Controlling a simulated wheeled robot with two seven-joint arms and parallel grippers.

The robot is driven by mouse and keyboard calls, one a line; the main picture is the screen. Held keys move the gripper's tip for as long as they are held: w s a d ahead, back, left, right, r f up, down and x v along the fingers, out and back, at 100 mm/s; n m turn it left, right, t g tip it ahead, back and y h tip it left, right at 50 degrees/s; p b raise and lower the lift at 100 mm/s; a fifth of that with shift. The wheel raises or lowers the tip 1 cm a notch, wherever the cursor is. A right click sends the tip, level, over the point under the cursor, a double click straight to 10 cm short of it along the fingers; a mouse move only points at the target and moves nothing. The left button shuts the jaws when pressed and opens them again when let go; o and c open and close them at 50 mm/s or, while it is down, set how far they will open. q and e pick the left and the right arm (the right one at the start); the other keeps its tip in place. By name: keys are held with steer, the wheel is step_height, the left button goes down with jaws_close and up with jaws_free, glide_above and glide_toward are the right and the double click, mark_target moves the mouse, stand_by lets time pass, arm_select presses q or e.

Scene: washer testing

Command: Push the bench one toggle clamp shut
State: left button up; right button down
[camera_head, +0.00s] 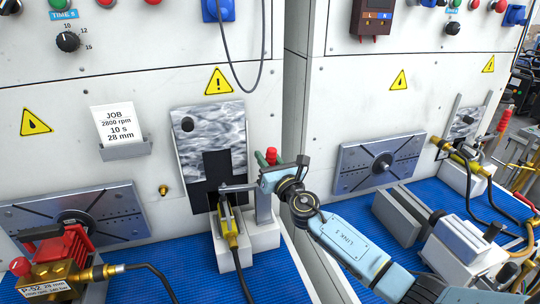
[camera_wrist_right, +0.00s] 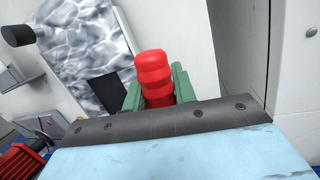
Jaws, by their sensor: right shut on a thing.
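The bench one toggle clamp stands on a pale block (camera_head: 262,236) in front of the left machine. Its grey metal bar (camera_head: 240,187) reaches left above a yellow fitting (camera_head: 229,228) with a black cable. Its red handle (camera_head: 271,155) sticks up at my right gripper (camera_head: 266,159). In the right wrist view the red ribbed handle (camera_wrist_right: 155,72) stands between the green fingers of that gripper (camera_wrist_right: 158,92), which are shut on it. The gripper's dark body hides the handle's lower part. My left gripper is in neither view.
A red and brass pump unit (camera_head: 60,258) sits at lower left by a slotted plate (camera_head: 85,215). A job card (camera_head: 118,120) hangs on the left machine. Bench two, at right, has its own clamp with a red handle (camera_head: 504,120) and a grey vise (camera_head: 462,242).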

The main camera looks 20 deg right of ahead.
stand_by(0.4)
steer(key=c, duration=1.1)
jaws_free()
steer(key=shift+s+d+f, duration=0.1)
steer(key=shift+s+f, duration=0.3)
steer(key=shift+s, duration=1.8)
steer(key=shift+s+d+f, duration=0.1)
steer(key=shift+s+f, duration=0.3)
steer(key=shift+s, duration=1.8)
steer(key=shift+s+d+f, duration=0.1)
steer(key=shift+s+f, duration=0.3)
steer(key=shift+s, duration=1.8)
steer(key=shift+a, duration=0.1)
